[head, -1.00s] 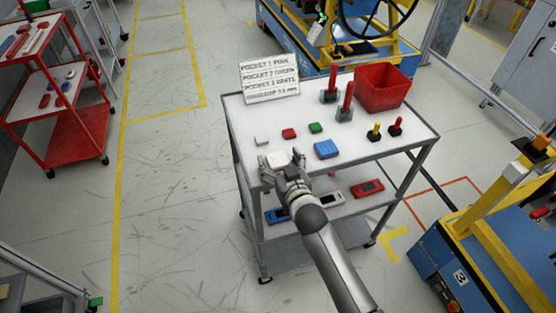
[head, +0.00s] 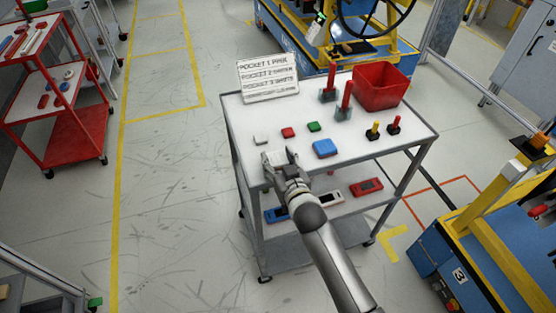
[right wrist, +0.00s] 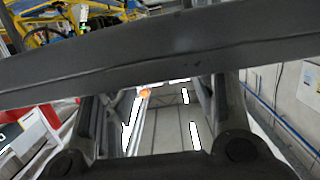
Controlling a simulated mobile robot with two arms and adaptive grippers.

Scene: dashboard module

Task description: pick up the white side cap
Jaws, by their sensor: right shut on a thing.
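The white side cap (head: 278,158) is between the fingers of my right gripper (head: 279,157), near the front left edge of the cart's top. The fingers are shut on it and partly hide it. I cannot tell whether it still touches the cart top. In the right wrist view the two fingers of my right gripper (right wrist: 155,125) show at left and right, with a dark bar across the picture; the cap cannot be made out there. My left gripper is not in view.
The grey cart top (head: 385,150) also holds a small whitish block (head: 261,140), a red block (head: 288,132), a green block (head: 313,126), a blue block (head: 325,148), upright red-handled pieces, a red bin (head: 380,90) and a sign (head: 268,79). Several housings lie on the shelf below.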

